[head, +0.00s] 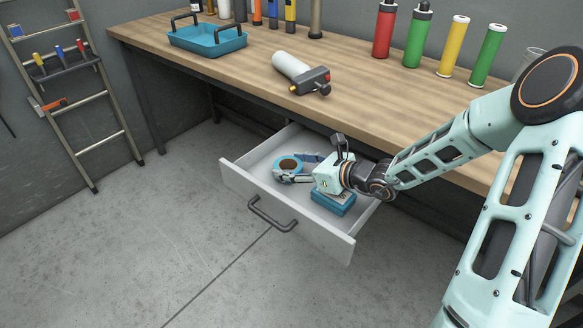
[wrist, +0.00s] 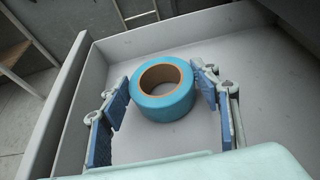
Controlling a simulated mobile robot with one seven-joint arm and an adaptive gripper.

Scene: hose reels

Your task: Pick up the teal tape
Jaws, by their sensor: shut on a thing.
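The teal tape (head: 279,169) is a roll with a brown core, inside the open grey drawer (head: 303,226). In the wrist view the tape (wrist: 167,108) lies between the two blue-padded fingers of my gripper (wrist: 163,92), its round opening facing up. The right finger meets the roll's side; the left finger is along the other side. My gripper (head: 291,168) is shut on the tape, low in the drawer. Whether the roll's underside touches the drawer floor cannot be told.
A blue box-like item (head: 333,205) lies in the drawer beneath my wrist. A ladder (head: 72,85) leans at left. The floor in front is clear.

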